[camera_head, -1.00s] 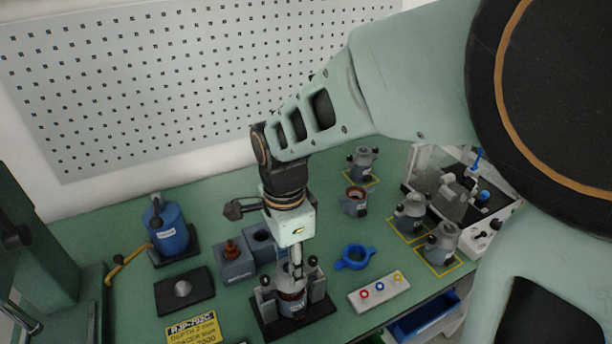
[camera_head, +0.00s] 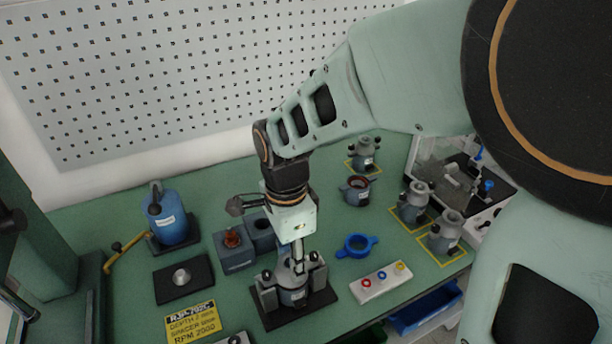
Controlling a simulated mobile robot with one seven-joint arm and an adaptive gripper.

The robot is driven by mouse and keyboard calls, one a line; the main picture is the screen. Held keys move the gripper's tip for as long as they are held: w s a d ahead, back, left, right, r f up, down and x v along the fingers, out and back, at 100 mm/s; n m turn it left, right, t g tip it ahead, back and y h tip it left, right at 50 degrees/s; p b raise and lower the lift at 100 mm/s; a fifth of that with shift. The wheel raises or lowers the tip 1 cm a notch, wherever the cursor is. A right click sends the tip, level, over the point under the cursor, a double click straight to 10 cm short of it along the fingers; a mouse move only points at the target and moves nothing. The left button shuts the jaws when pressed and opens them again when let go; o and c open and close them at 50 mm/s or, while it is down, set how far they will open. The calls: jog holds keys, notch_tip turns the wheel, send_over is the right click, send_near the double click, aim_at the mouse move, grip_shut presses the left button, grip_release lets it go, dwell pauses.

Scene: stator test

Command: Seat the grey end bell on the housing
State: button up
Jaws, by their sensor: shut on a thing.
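The housing (camera_head: 293,298) is a grey cylinder with a pale label, standing upright between the clamp posts of a black fixture (camera_head: 272,319). The grey end bell (camera_head: 285,273) is at the top of the housing, partly hidden by the gripper and the posts. My gripper (camera_head: 299,268) points down over the fixture and is shut on the end bell. I see no clear gap between bell and housing, but the view is too small to tell if the bell sits fully down.
A blue two-eared ring (camera_head: 357,246) and a pale tray with coloured rings (camera_head: 381,284) lie to the right. Grey units (camera_head: 447,232) stand on yellow-marked spots. Grey blocks (camera_head: 236,251) stand close behind the fixture; a blue canister (camera_head: 168,219) stands at left.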

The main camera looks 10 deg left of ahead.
jog(key=shift+f, duration=0.45)
jog(key=o, duration=1.1)
notch_tip(320, 180, up, 8)
jog(key=shift+f, duration=0.2)
